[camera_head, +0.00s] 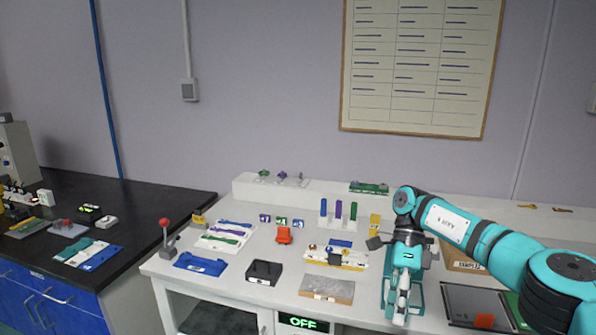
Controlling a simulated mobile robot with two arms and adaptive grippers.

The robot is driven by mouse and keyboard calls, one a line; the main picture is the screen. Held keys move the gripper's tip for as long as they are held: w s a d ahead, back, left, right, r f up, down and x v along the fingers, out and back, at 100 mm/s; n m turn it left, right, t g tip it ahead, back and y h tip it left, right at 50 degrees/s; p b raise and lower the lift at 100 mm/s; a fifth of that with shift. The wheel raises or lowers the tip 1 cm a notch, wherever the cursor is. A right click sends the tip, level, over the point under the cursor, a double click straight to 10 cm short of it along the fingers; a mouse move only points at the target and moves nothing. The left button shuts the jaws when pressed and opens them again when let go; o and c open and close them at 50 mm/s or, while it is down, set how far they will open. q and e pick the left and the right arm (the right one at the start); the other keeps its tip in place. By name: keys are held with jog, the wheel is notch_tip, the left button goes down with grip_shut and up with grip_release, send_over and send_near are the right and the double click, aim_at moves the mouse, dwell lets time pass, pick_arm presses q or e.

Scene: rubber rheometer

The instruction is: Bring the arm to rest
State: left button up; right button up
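My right arm (465,232) comes in from the right, teal with black joints and a white label. It bends at the elbow and points down over the right part of the white table. My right gripper (401,312) hangs at the front of the table, pointing down. Its grey fingers are seen nearly edge-on, so their opening is unclear. I see nothing clearly held in it. Whether it touches the table cannot be told. My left gripper is not in view.
The white table (225,284) holds a red-knobbed lever (166,232), a blue tray (201,264), a black block (264,272), a grey plate (327,288), an orange item (284,235) and upright coloured tubes (338,210). A dark panel (470,303) lies right of the gripper. A black-topped bench (150,205) stands left.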

jog(key=w+a+f+m+t+y, duration=0.2)
jog(key=a+f+m+t+y, duration=0.2)
jog(key=a+f+m+y, duration=1)
jog(key=w+a+f+m+t+h, duration=0.1)
jog(key=a+f+m+t+h, duration=0.2)
jog(key=f+m+t, duration=1.15)
jog(key=s+d+f+m+g+h, duration=0.1)
jog(key=s+d+f+m+h, duration=0.25)
jog(key=s+f, duration=0.35)
jog(key=s+d+f+m+g+h, duration=0.1)
jog(key=s+d+f+m+h, duration=0.3)
jog(key=f, duration=0.6)
jog(key=s+d+f+m+g+h, duration=0.1)
jog(key=s+d+f+m+h, duration=0.1)
jog(key=s+d+f+m, duration=0.45)
jog(key=s+d+f+m+g+h, duration=0.1)
jog(key=s+f, duration=0.3)
jog(key=s, duration=0.7)
jog(key=s+d+f+m+g+h, duration=0.1)
jog(key=s+d+f+g, duration=0.3)
jog(key=s, duration=0.6)
jog(key=s+d+f+m+g+h, duration=0.2)
jog(key=s+f+m, duration=0.1)
jog(key=s, duration=0.8)
jog(key=shift+s+d+f+m+g, duration=0.15)
jog(key=shift+s+f+m+g, duration=0.2)
jog(key=shift+f, duration=0.3)
